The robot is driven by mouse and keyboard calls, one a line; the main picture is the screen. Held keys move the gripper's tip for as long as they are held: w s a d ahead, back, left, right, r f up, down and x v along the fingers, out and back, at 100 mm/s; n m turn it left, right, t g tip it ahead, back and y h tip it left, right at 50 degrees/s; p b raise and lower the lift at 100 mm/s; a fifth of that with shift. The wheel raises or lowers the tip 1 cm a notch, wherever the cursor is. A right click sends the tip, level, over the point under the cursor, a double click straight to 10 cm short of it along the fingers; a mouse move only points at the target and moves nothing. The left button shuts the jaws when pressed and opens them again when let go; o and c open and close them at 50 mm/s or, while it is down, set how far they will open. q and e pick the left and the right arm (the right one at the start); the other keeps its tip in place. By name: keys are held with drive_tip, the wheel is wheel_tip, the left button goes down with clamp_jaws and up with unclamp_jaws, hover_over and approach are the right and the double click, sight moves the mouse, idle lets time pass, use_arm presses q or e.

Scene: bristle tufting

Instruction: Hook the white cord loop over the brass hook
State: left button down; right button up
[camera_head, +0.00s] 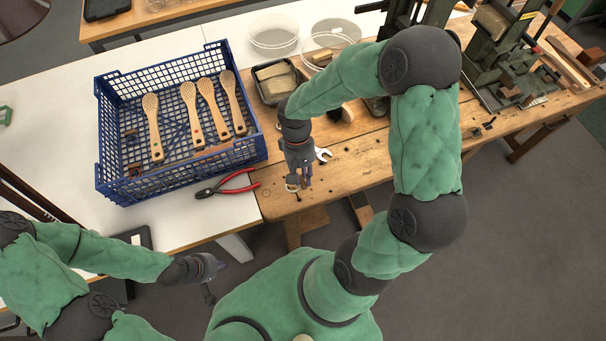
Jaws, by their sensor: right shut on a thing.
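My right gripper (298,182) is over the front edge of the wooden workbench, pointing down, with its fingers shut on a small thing. A small pale loop (298,197) shows at its fingertips; it is too small to tell for sure that it is the white cord loop. I cannot make out a brass hook. My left gripper (215,281) is low at the front, over the floor, with its fingers apart and nothing seen between them. The blue crate (185,172) holds several wooden brushes (153,126) and small brown pieces.
Red-handled pliers (228,184) lie in front of the crate. A dark tray (277,83) and clear round dishes (274,36) stand behind. Green machines (505,50) fill the back right. The bench right of my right gripper is mostly clear.

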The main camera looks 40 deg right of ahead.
drive_tip(key=shift+f, duration=0.2)
drive_tip(key=shift+f+b, duration=0.3)
drive_tip(key=shift+b, duration=0.05)
drive_tip(key=shift+f+b, duration=0.9)
drive_tip(key=shift+f, duration=0.45)
drive_tip(key=shift+s+f+b, duration=0.15)
drive_tip(key=shift+f+b, duration=0.15)
drive_tip(key=shift+f, duration=0.1)
